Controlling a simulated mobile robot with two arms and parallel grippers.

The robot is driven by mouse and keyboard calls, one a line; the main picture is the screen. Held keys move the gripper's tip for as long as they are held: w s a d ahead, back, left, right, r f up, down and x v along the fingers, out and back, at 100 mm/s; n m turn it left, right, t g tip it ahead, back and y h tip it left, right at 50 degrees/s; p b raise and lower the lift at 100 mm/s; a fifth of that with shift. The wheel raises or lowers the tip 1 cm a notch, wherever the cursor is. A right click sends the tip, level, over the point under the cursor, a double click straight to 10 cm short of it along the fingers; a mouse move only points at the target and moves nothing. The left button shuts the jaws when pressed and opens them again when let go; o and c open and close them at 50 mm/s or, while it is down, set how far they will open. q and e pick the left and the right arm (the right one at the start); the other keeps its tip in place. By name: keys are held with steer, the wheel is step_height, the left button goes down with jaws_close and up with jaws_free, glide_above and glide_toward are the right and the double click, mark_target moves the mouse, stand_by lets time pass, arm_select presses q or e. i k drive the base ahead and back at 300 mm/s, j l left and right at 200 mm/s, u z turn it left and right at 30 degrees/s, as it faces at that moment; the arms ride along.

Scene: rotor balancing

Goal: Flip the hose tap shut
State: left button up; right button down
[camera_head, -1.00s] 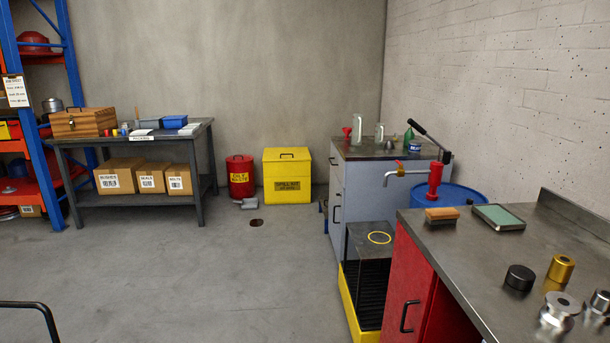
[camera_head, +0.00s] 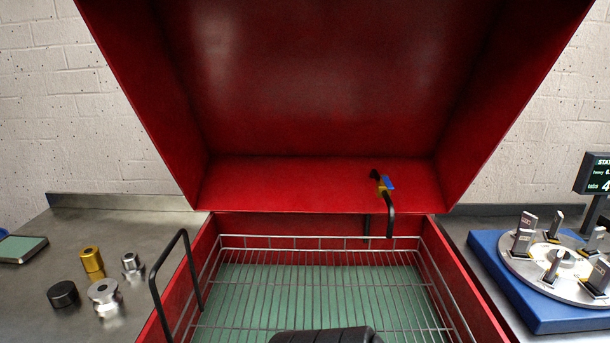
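The hose tap (camera_head: 381,186) is a small brass-coloured fitting on a black hose (camera_head: 391,217), in front of the back of an open red wash tank. Its blue lever (camera_head: 388,182) sticks out to the right of the fitting. The lever is small, and I cannot tell from it whether the tap is open or shut. The hose bends over at the top and hangs down toward the tank.
The red tank (camera_head: 210,270) has its lid (camera_head: 310,80) raised and a wire basket (camera_head: 300,238) inside. A steel bench with metal parts (camera_head: 104,292) is at left. A blue base (camera_head: 520,300) bearing a disc with several upright blocks is at right. A black bar (camera_head: 170,262) rises at the tank's left.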

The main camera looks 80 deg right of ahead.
mark_target(384, 180)
steer(key=z, duration=3.05)
